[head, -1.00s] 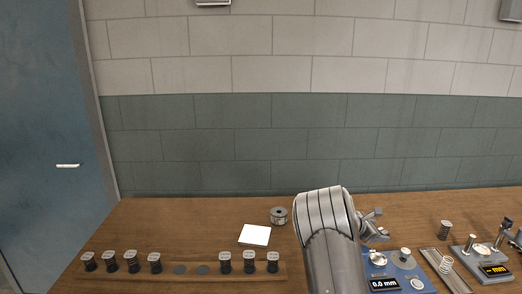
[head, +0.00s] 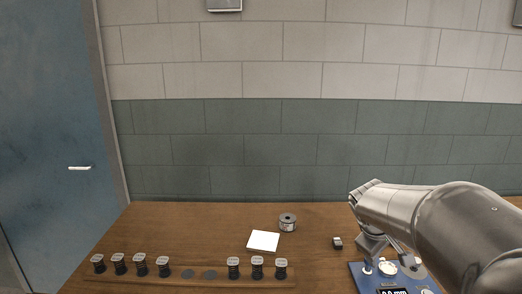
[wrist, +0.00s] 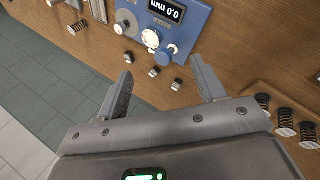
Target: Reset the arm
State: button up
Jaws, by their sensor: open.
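My gripper (wrist: 165,85) is open and empty in the wrist view, its two fingers wide apart. It is above the wooden bench, near a blue device (wrist: 175,22) with a "0.0 mm" display. The bare bench and small pieces show between the fingers. In the head view my arm reaches in from the right, above the blue device (head: 361,279) and partly covering it. I cannot make out the fingers clearly there.
Dark springs (head: 141,265) stand in a row at front left, with two empty round spots. A white pad (head: 263,241), a wire spool (head: 288,222) and a small block (head: 337,243) lie on the bench. The back middle is clear. A wall stands behind.

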jog(key=s+a+r+m+t+y, duration=0.1)
jog(key=s+a+m+y, duration=0.1)
jog(key=s+a, duration=0.5)
jog(key=s+a+m+y, duration=0.3)
jog(key=s+a, duration=0.4)
jog(key=s, duration=0.6)
jog(key=shift+s+a+r+m+t, duration=0.3)
jog(key=shift+a+r+m+t, duration=0.1)
jog(key=shift+m, duration=0.2)
